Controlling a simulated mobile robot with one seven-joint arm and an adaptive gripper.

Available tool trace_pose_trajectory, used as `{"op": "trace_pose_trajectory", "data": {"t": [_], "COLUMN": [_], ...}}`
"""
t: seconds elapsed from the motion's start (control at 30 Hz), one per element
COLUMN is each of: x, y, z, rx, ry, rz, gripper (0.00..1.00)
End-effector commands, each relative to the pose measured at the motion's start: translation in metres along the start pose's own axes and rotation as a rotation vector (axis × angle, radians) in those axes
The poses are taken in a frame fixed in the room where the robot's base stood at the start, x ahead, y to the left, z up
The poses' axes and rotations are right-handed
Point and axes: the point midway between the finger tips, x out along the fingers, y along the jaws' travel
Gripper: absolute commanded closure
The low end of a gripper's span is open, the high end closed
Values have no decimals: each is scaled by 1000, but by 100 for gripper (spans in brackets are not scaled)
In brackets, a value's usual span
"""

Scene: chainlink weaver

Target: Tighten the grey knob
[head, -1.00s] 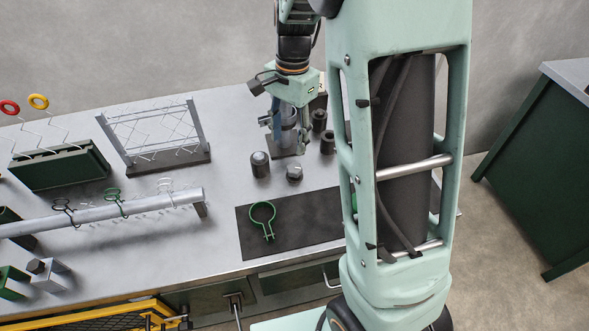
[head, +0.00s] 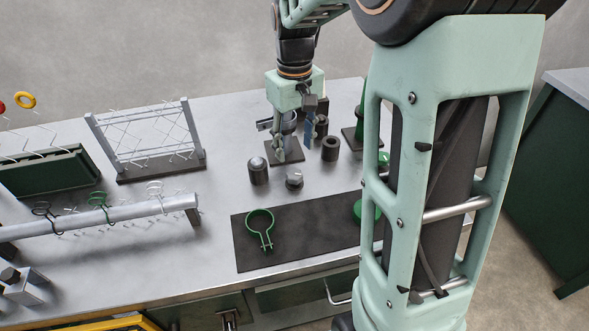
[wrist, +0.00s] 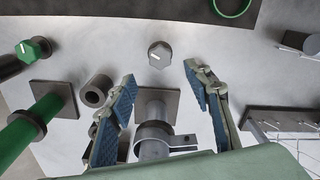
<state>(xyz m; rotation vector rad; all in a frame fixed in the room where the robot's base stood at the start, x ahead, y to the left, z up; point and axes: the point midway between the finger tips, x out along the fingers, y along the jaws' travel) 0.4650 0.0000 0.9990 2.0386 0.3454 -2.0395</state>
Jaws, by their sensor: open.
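The grey knob (head: 294,181) stands on the worktop just behind the dark mat. It has a faceted rim and a pale line on top, and shows in the wrist view (wrist: 159,55) past the fingertips. My gripper (head: 294,143) points down behind the knob, open and not touching it. In the wrist view its two blue-padded fingers (wrist: 160,76) are spread wide, with a grey post carrying a metal band clamp (wrist: 154,134) visible between them. The post stands on a square dark base (head: 286,156).
A dark cylinder with a grey top (head: 258,172) is left of the knob, and a dark sleeve (head: 330,149) is right of it. A green clamp ring (head: 260,223) lies on the mat (head: 290,248). A green post (wrist: 38,112) and green knob (wrist: 33,50) stand nearby.

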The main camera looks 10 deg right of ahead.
Motion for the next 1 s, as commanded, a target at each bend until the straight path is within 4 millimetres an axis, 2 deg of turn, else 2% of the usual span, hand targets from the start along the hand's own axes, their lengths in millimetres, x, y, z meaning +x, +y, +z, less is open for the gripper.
{"op": "trace_pose_trajectory", "data": {"t": [0.03,0.2,0.4,0.57,0.83,1.0], "x": [12,45,72,81,82,82], "y": [0,0,0,0,0,0], "z": [1,1,0,0,0,0], "rx": [1,2,2,3,3,3], "ry": [-4,-3,-2,0,1,1], "rz": [-2,-1,-1,0,0,0], "gripper": [54,54,54,54,54,73]}}
